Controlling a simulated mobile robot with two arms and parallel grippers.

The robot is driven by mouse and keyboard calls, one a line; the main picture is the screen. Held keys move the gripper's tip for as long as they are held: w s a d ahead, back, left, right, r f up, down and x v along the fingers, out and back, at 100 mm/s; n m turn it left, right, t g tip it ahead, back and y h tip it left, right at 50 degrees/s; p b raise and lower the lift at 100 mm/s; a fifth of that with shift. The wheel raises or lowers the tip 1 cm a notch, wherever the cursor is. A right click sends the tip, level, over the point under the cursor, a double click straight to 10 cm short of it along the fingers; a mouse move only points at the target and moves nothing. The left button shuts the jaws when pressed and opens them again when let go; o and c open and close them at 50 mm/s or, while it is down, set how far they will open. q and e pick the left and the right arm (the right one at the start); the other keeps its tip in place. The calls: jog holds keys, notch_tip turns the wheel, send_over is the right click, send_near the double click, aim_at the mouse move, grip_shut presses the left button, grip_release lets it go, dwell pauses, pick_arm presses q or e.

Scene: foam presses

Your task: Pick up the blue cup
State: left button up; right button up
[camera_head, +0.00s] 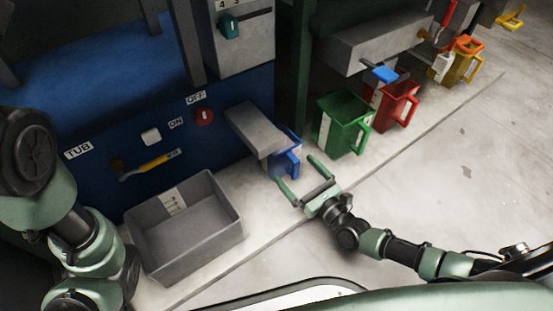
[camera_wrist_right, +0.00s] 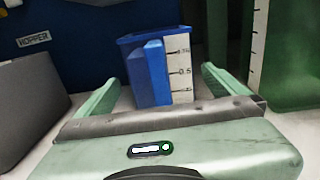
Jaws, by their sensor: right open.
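The blue cup (camera_head: 279,163) stands upright under the grey spout in the head view, its upper part partly hidden by the spout. Its handle faces my right gripper. In the right wrist view the blue cup (camera_wrist_right: 134,78) is straight ahead, with a white measuring scale on its side. My right gripper (camera_head: 295,168) is open and empty, its fingers pointing at the cup. In the wrist view the gripper (camera_wrist_right: 158,78) has one finger to each side of the cup's handle, which seems still a little ahead of the fingertips. My left gripper is not in view.
The grey spout (camera_head: 255,131) overhangs the cup. A green cup (camera_head: 337,125) stands to its right, with red (camera_head: 393,104) and yellow (camera_head: 462,64) ones beyond. A grey tub (camera_head: 190,240) lies left. The floor on the right is clear.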

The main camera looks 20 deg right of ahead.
aim_at(288, 161)
jog(key=b+x, duration=0.3)
jog(key=x, duration=0.3)
jog(key=shift+w+a+r, duration=0.1)
jog(key=shift+w+r, duration=0.05)
jog(key=shift+w, duration=0.15)
jog(key=shift+w+a+r+b, duration=0.1)
jog(key=shift+w+a+b, duration=0.05)
jog(key=shift+w+b, duration=0.3)
jog(key=c, duration=1.2)
jog(key=shift+o, duration=0.2)
jog(key=shift+r, duration=0.15)
